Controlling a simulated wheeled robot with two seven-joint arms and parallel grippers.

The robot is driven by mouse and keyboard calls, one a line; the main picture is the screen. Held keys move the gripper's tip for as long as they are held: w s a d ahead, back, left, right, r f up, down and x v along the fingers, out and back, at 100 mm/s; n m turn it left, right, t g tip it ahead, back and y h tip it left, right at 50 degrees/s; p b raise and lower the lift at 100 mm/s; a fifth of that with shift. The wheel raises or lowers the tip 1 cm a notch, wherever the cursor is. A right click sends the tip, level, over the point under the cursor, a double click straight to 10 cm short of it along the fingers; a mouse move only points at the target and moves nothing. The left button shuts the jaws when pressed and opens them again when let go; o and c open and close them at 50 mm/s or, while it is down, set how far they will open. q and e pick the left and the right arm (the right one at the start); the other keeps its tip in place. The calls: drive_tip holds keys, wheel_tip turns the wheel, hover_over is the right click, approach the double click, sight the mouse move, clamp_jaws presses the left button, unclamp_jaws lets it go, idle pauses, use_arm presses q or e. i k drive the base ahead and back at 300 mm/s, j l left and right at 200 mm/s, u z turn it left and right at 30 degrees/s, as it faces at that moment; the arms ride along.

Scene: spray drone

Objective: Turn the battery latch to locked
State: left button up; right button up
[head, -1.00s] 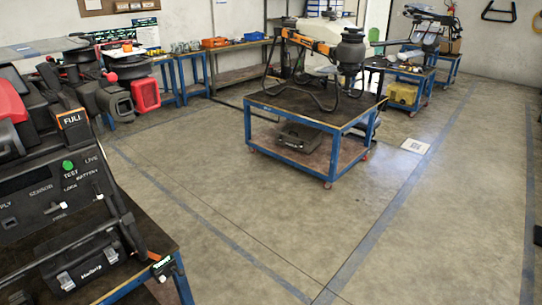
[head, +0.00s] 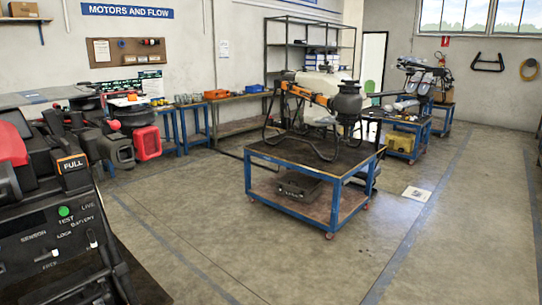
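A black control panel (head: 50,240) stands at the near left. It carries the labels LIVE, BATTERY, TEST, SENSOR, LOCK and what looks like FREE. A green button (head: 64,211) is by TEST. A small light-tipped lever (head: 92,238) sits below the BATTERY label; I cannot tell whether it is the battery latch or which position it is in. A spray drone (head: 322,95) with a white tank and an orange arm stands on a blue-framed cart (head: 262,160) in the middle. No latch can be made out on it. Neither gripper is in view.
A box marked FULL (head: 72,163) and a red part (head: 10,145) stand above the panel. A red container (head: 147,143) is behind them. Workbenches (head: 240,126) line the back wall. Another drone stands on a cart (head: 400,140) at back right. The floor on the right is open.

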sight(90, 233)
drive_tip(key=u, duration=1.4)
